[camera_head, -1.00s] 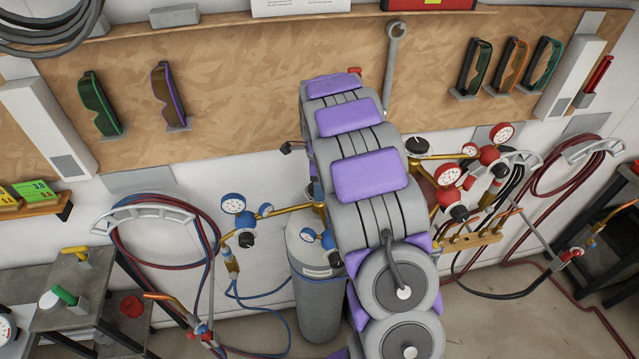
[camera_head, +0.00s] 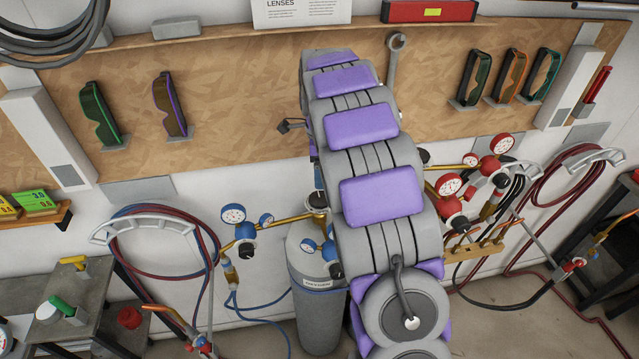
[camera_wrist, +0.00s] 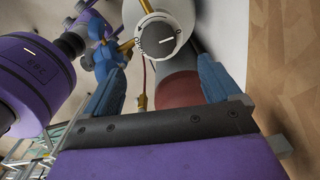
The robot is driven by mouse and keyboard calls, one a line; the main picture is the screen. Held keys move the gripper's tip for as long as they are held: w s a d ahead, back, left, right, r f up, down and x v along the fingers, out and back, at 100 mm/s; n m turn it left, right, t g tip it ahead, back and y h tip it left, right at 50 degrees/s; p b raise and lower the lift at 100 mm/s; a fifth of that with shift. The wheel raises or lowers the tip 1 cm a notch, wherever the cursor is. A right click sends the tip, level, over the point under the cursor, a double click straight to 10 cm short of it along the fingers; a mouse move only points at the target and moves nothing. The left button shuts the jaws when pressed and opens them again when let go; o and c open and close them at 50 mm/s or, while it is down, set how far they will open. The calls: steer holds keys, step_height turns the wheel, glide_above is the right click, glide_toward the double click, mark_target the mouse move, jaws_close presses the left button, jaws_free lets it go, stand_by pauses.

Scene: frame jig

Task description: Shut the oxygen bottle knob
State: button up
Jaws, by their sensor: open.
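The oxygen bottle (camera_head: 320,300) is a grey upright cylinder against the wall, partly covered by my arm. The lettering seems to include "OPEN". My gripper (camera_wrist: 162,68) has two blue fingers spread wide. The knob appears beyond and between the fingertips in this view, with nothing held between them. In the head view, my arm hides the gripper.
A blue regulator (camera_wrist: 103,58) on a brass pipe is close to the left finger. A dark red cylinder (camera_wrist: 180,90) shows between the fingers. In the head view, blue gauges (camera_head: 233,215) are left of the bottle, red gauges (camera_head: 450,185) right of my arm. A hose rack (camera_head: 140,215) hangs left.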

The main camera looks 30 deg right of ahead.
step_height(320, 180, up, 7)
steer(key=shift+r, duration=0.15)
stand_by(0.6)
